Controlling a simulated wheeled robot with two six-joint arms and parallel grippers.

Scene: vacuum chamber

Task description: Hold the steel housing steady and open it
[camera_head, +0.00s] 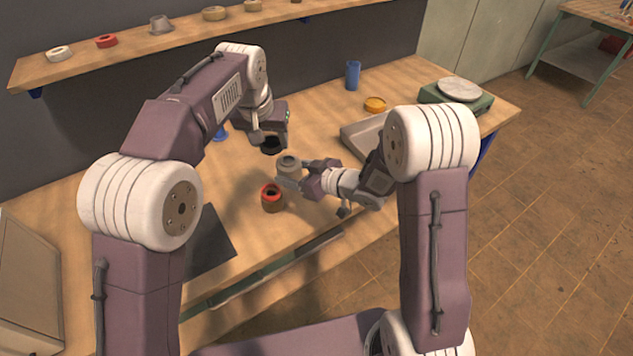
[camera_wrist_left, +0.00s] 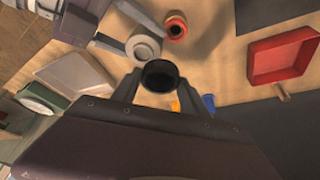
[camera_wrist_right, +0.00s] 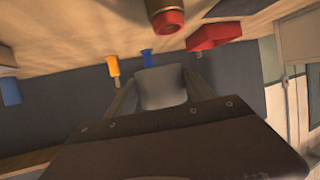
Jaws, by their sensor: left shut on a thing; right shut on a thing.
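The grey steel housing (camera_head: 289,167) is held above the table by my right gripper (camera_head: 304,173), which is shut on it. It fills the space between the fingers in the right wrist view (camera_wrist_right: 160,88). In the left wrist view the housing (camera_wrist_left: 144,48) shows a round top with a darker centre. My left gripper (camera_head: 272,138) is shut on a black round cap (camera_head: 271,147), also seen between its fingers in the left wrist view (camera_wrist_left: 160,77). The cap is up and left of the housing in the head view and looks apart from it.
A brown piece with a red top (camera_head: 271,198) stands on the table near the housing. A grey tray (camera_head: 358,138), a green scale (camera_head: 457,97), a yellow-orange ring (camera_head: 375,104) and a blue cup (camera_head: 353,75) lie to the right. A red tray (camera_wrist_left: 284,60) lies on the table.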

